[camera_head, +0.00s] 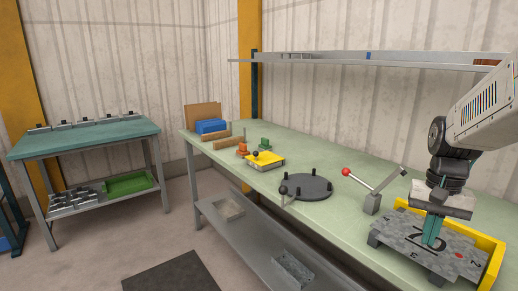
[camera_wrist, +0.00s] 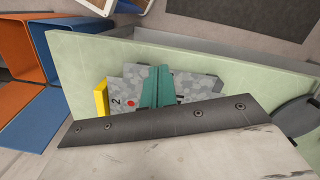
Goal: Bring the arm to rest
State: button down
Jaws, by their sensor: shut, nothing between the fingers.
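My gripper (camera_head: 433,230) hangs from my arm at the right of the head view, fingers pointing down. Its teal fingers are shut with nothing between them. They are over a grey mottled plate (camera_head: 400,237) with dark markings and a red dot, on the workbench (camera_head: 325,165). In the wrist view the teal fingers (camera_wrist: 157,87) show against the same plate (camera_wrist: 203,85). I cannot tell whether the fingertips touch the plate. A yellow guard (camera_head: 492,254) stands along the plate's far and right sides.
A lever with a red knob (camera_head: 346,172) rises just left of the plate. A dark round disc (camera_head: 306,187), a yellow block (camera_head: 264,160) and a blue box (camera_head: 211,126) lie further left. A shelf (camera_head: 370,60) runs above the bench. A teal table (camera_head: 85,138) stands at far left.

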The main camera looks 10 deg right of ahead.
jog(key=s+a+r+n+t, duration=0.1)
jog(key=s+a+n, duration=0.3)
jog(key=a, duration=0.6)
jog(key=s+a+r+n+t, duration=0.1)
jog(key=s+a+r+n, duration=0.2)
jog(key=a, duration=0.7)
jog(key=shift+s+n+h, duration=0.4)
jog(key=shift+n, duration=0.7)
